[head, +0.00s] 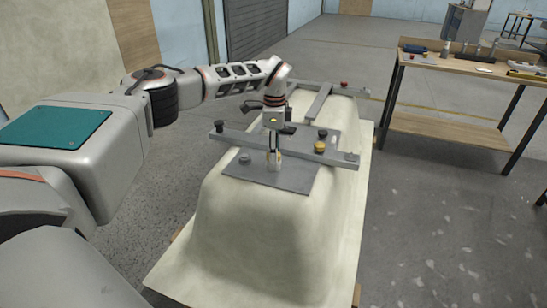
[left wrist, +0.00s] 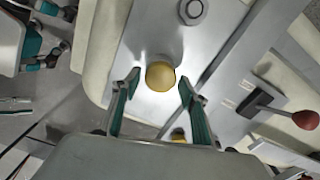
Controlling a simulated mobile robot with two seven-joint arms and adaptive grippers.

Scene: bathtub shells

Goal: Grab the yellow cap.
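A round yellow cap (left wrist: 160,76) shows in the left wrist view on the grey metal plate (head: 290,176). My left gripper (head: 274,160) is over the plate in the head view, pointing down. In the left wrist view its two teal-lined fingers are open, one on each side of the cap, with a gap on both sides. In the head view the gripper mostly hides this spot. A second yellow piece (left wrist: 178,135) is partly covered by the gripper body; yellow knobs (head: 320,147) show right of the gripper in the head view. My right gripper is not in view.
The plate and grey bars (head: 335,157) lie on a pale upturned bathtub shell (head: 265,225). A grey round knob (left wrist: 192,8) is near the cap. A red-ball lever (left wrist: 304,120) stands at right. A wooden workbench (head: 450,130) with tools is farther right.

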